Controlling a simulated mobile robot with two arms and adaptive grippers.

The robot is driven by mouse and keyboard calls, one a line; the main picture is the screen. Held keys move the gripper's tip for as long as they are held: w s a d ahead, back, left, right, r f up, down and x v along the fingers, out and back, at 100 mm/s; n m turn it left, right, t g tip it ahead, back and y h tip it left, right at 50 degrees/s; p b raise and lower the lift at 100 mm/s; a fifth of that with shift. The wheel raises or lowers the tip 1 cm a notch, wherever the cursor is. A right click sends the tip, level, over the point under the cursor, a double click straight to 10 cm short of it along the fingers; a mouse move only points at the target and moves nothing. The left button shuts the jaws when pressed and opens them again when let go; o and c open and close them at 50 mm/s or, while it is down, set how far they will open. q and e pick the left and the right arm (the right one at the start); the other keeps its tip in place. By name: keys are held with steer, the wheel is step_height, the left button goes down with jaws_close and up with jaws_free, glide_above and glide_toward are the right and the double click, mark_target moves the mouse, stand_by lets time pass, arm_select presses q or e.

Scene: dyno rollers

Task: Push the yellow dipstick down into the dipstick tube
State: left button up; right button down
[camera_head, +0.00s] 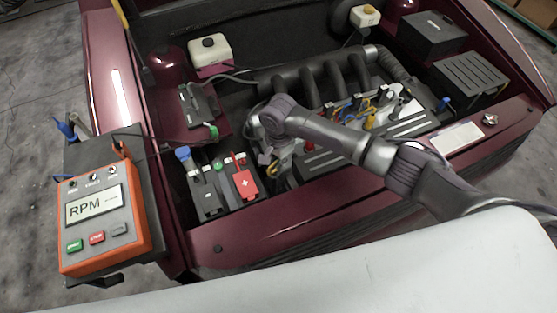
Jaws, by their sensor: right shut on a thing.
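My right arm reaches in from the right over the engine bay, and its gripper (272,166) points down beside the battery. It is shut on the yellow dipstick (272,170), whose yellow handle shows only as a small patch at the fingers. The gripper hides most of the dipstick. The dipstick tube cannot be made out, so I cannot tell how deep the dipstick sits. My left gripper is not in view.
The battery with a red cover (246,184) stands close left of my gripper. The black engine intake (345,78) lies behind it. An orange RPM tester (98,218) is at the left. A yellow cap (369,122) sits on the engine. The maroon front panel (245,237) borders the bay.

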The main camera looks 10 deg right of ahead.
steer(key=c, duration=1.2)
jaws_free()
step_height(320, 180, up, 12)
